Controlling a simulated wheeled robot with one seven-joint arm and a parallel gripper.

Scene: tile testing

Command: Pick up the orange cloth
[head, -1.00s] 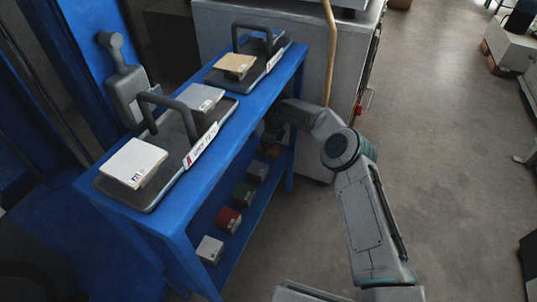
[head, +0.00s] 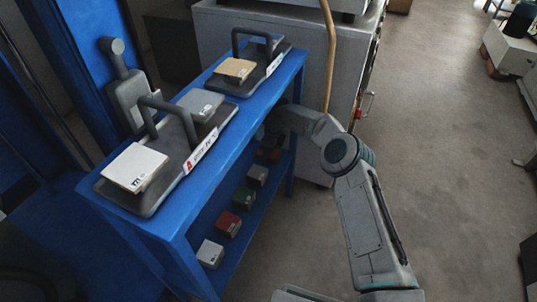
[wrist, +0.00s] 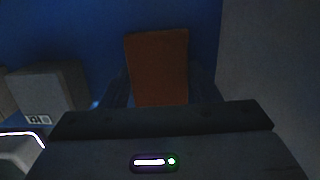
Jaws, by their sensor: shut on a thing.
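The orange cloth (wrist: 158,66) shows in the wrist view as an upright, folded, block-like piece between the two dark fingers. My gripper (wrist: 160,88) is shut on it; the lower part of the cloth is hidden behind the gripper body. In the head view a small part of the orange cloth (head: 269,154) shows under the blue table top, at the far end of the lower shelf. My gripper is mostly hidden there by the table top and my wrist. Whether the cloth touches the shelf cannot be told.
The blue table (head: 262,112) has its top close above my gripper. On its lower shelf stand a grey block (head: 257,175), a green block (head: 243,197), a red block (head: 228,223) and a white block (head: 210,253). A grey cabinet (head: 300,60) stands behind.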

